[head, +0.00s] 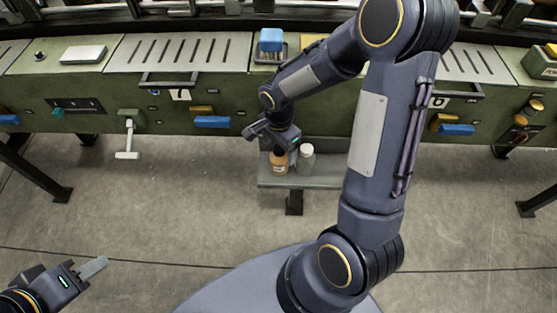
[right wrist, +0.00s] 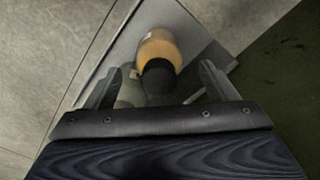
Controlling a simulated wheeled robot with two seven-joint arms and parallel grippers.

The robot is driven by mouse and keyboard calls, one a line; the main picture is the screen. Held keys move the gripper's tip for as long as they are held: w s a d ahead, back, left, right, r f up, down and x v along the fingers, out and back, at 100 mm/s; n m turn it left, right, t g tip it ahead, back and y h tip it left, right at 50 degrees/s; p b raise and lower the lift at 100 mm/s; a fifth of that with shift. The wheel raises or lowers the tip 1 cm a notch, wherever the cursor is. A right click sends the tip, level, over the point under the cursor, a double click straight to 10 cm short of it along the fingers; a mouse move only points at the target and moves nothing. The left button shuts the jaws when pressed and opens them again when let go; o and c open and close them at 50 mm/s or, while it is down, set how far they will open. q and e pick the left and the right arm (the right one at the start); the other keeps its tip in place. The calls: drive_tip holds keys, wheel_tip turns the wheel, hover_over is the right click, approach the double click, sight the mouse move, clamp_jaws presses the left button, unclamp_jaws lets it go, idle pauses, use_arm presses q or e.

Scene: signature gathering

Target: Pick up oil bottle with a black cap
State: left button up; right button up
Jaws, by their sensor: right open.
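The oil bottle (head: 279,164), orange-brown with a pale label, stands on a small grey shelf (head: 330,182) below the green bench. Its black cap (right wrist: 160,76) shows in the right wrist view, where its orange body (right wrist: 158,48) is ahead of the jaws. My right gripper (head: 272,138) is open and empty just above the bottle. In the right wrist view its fingers (right wrist: 160,82) stand apart on either side of the cap. My left gripper (head: 92,268) is at the lower left, far from the shelf; its jaw state is unclear.
A grey-white bottle (head: 306,160) with a white cap stands close to the right of the oil bottle; in the wrist view it (right wrist: 130,90) lies near the left finger. The green bench (head: 226,140) with blue handles runs behind. The concrete floor in front is clear.

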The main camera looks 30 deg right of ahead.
wheel_tip(320, 180, down, 3)
drive_tip(key=shift+f, duration=0.15)
drive_tip(key=shift+c, duration=0.3)
drive_tip(key=c, duration=1)
drive_tip(key=shift+c, duration=0.2)
